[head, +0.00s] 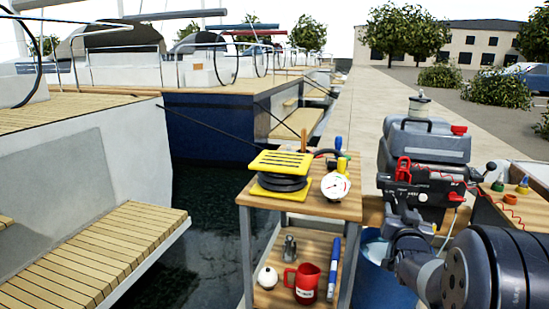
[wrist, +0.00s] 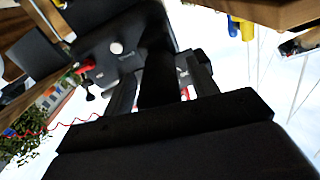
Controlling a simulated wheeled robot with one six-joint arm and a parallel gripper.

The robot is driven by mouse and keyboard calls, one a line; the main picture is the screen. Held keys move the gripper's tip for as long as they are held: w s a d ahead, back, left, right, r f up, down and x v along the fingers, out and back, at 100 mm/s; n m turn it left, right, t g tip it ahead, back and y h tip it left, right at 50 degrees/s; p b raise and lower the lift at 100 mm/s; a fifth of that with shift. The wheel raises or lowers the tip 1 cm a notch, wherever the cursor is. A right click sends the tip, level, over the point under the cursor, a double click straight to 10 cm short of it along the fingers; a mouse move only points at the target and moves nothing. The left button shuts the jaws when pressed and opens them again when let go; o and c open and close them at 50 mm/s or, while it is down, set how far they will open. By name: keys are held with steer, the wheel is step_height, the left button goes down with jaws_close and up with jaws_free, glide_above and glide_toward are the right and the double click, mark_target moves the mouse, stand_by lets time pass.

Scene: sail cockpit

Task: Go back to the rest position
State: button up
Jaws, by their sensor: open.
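My gripper (wrist: 162,85) shows from behind in the wrist view, with its two dark fingers apart. It is open. A dark shape lies between or behind the fingers, and I cannot tell whether it touches them. In the head view my arm reaches in from the lower right, and its end is in front of the grey outboard motor (head: 425,145). The motor, with red parts, also fills the upper middle of the wrist view (wrist: 105,45). The gap between gripper and motor cannot be judged.
A wooden cart (head: 330,208) left of my arm holds a yellow reel (head: 280,162) and a white gauge (head: 335,186). Its lower shelf carries a red mug (head: 303,283). A blue bin (head: 375,275) stands beside it. Water and moored boats lie left; open quay extends behind.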

steer(key=shift+r+m+p, duration=0.2)
steer(key=shift+m+p, duration=0.15)
steer(key=shift+m, duration=0.05)
steer(key=v, duration=1)
steer(key=shift+s+f+p, duration=0.15)
steer(key=shift+s+p, duration=0.2)
steer(key=shift+s, duration=0.05)
steer(key=shift+a, duration=0.1)
